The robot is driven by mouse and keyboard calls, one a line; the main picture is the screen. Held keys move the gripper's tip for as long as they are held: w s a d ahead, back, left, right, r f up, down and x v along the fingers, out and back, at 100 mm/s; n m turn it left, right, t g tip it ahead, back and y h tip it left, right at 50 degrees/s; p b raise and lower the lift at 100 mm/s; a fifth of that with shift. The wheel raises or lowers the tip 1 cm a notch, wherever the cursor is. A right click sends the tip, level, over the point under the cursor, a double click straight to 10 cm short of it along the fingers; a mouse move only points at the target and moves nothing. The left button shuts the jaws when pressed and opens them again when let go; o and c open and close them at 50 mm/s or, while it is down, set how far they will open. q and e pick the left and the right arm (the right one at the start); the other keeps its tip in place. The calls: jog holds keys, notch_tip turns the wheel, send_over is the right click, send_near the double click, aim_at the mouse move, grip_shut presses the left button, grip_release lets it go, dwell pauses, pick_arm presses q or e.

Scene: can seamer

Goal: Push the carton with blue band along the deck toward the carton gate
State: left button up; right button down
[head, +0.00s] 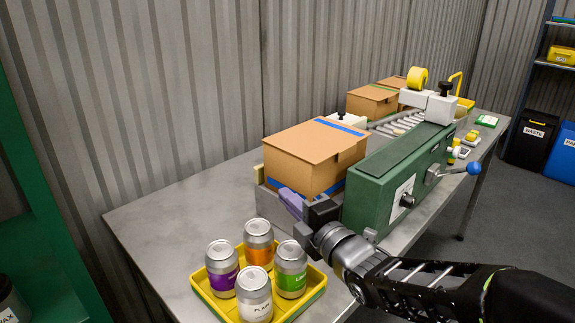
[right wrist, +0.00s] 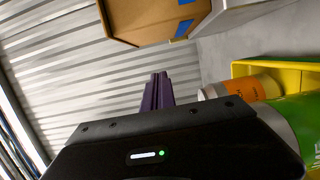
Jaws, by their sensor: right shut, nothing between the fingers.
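The carton with blue band (head: 308,158) is a closed brown box on the near end of the grey deck (head: 272,208). Blue strips show on its top and low on its side. In the right wrist view the carton (right wrist: 155,20) is at the top. My right gripper (head: 287,197) is shut and empty, its purple fingers low by the carton's near face; they also show in the right wrist view (right wrist: 158,88). I cannot tell whether they touch it. I cannot pick out the carton gate for certain. My left gripper is not in view.
A yellow tray (head: 312,293) with several cans (head: 290,268) stands near, left of my right forearm. A green machine housing (head: 398,180) borders the deck on the right. Beyond are rollers (head: 398,125), a white head (head: 430,105) with a yellow roll, and brown cartons (head: 372,100).

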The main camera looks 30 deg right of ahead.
aim_at(299, 172)
pick_arm(q)
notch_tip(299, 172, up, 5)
jog(key=p, duration=0.3)
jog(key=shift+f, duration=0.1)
pick_arm(e)
jog(key=w+d, duration=0.3)
jog(key=w, duration=0.4)
jog(key=shift+w+d, duration=0.2)
jog(key=shift+w, duration=0.05)
jog(key=d, duration=0.1)
jog(key=w+d+b, duration=0.1)
jog(key=d, duration=0.1)
jog(key=shift+w+d+f, duration=0.1)
jog(key=shift+d+f, duration=0.05)
jog(key=shift+w+d, duration=0.1)
jog(key=shift+d, duration=0.1)
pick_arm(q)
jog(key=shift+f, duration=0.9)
